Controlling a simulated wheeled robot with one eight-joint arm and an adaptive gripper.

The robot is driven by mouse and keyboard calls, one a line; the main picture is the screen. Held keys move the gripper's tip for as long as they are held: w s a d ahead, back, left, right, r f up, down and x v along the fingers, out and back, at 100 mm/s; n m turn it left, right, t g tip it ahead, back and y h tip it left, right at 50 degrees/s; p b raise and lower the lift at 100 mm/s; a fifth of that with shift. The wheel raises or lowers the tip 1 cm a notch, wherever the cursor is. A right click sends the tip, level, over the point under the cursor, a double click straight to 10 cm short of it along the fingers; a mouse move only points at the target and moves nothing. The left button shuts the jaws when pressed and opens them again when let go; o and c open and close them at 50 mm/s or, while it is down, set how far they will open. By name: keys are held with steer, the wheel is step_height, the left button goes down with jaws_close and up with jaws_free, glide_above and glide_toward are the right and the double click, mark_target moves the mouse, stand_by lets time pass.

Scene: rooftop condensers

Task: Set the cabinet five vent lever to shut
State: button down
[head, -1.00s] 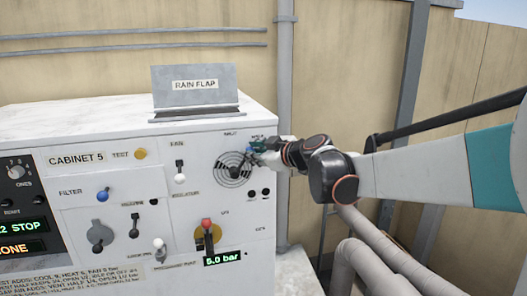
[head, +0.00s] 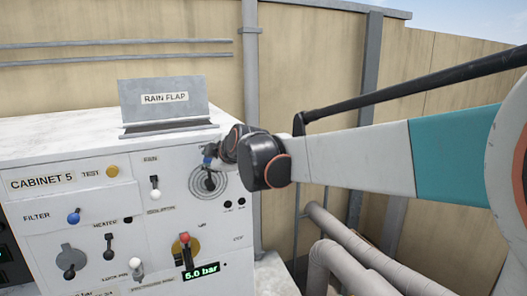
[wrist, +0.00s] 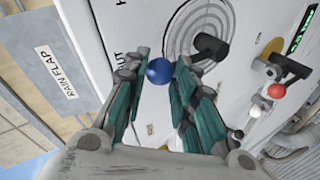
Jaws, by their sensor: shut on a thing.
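The round vent (head: 221,187) is on the white cabinet front, beside the CABINET 5 panel, with pale rings around a dark hub. Its dark lever (head: 210,180) points roughly upward in the head view. In the wrist view, the lever (wrist: 205,47) runs from the hub toward a blue ball knob (wrist: 158,72). My gripper (wrist: 160,62) has its green-padded fingers on either side of this knob and is shut on it. A partly cut-off label ending in "HUT" is close to the fingers. In the head view, my gripper (head: 208,158) is partly hidden by my wrist.
A raised rain flap (head: 164,103) stands on the cabinet top. Below the vent are a red-knobbed lever (head: 185,246) and a 5.0 bar display (head: 201,271). The fan lever (head: 155,188) is to the left. Grey pipes (head: 350,245) run at the right.

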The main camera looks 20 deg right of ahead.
steer(key=shift+s+f, duration=0.15)
steer(key=shift+s, duration=0.05)
steer(key=c, duration=1.6)
jaws_free()
steer(key=o, duration=0.3)
steer(key=shift+w+a, duration=0.15)
steer(key=v, duration=1.2)
